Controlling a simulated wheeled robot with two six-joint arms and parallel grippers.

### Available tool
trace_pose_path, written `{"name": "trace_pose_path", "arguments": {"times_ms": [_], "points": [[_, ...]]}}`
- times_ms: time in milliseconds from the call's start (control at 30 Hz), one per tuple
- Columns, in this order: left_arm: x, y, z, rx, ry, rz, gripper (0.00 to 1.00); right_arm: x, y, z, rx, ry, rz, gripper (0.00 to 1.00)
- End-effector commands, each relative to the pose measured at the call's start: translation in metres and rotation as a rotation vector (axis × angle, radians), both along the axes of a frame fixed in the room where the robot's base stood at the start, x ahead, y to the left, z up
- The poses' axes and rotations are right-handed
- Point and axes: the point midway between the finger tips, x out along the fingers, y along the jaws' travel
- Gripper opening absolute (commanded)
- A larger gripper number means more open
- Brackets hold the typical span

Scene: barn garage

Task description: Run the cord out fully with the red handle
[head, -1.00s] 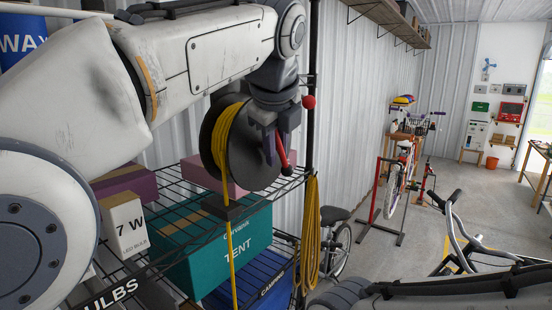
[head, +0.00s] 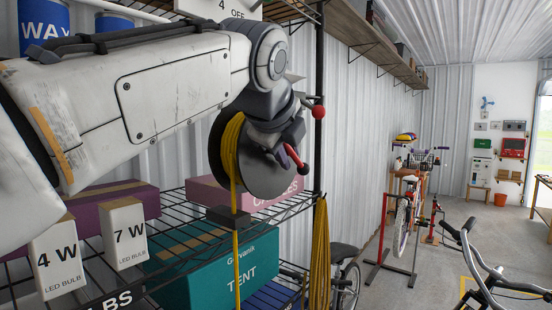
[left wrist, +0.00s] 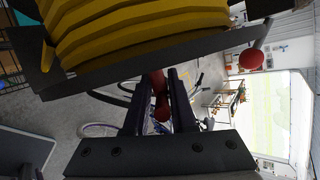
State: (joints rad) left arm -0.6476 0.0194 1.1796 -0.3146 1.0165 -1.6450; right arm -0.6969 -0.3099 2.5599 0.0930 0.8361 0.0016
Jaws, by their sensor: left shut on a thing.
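The black cord reel (head: 272,180) with yellow cord (head: 232,150) wound on it is mounted at the shelf's right end. It also fills the top of the left wrist view (left wrist: 135,25). A length of cord runs down from it through a dark block (head: 228,216). The red handle (head: 297,160) is on the reel's near face. My left gripper (head: 291,143) is shut on this handle, which shows between the fingers in the left wrist view (left wrist: 158,95). A separate red ball knob (head: 319,113) sits at the upper right of the reel. My right gripper is out of view.
The wire shelf holds a teal tent box (head: 215,270), bulb boxes (head: 124,233) and a pink box (head: 205,191) close behind the reel. Looped yellow cord (head: 319,260) hangs below right. Bicycles stand at right, with open floor between.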

Motion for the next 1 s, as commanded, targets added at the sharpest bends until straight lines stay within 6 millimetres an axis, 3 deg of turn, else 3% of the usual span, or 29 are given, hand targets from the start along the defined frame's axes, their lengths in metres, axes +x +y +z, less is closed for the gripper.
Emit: {"name": "trace_pose_path", "arguments": {"times_ms": [233, 267, 300, 667, 1000], "points": [[0.0, 0.0, 0.004, -0.003, -0.009, -0.001, 0.0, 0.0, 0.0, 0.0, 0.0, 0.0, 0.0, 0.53], [0.0, 0.0, 0.004, -0.003, -0.009, -0.001, 0.35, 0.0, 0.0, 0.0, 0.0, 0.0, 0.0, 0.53], [0.0, 0.0, 0.004, -0.003, -0.009, -0.001, 0.47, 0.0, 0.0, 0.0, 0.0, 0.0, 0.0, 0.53], [-0.002, 0.001, 0.003, -0.002, -0.004, -0.001, 0.47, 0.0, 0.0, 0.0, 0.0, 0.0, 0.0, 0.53], [-0.048, 0.016, 0.036, -0.004, -0.009, -0.003, 0.47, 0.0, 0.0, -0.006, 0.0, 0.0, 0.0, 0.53]]}}
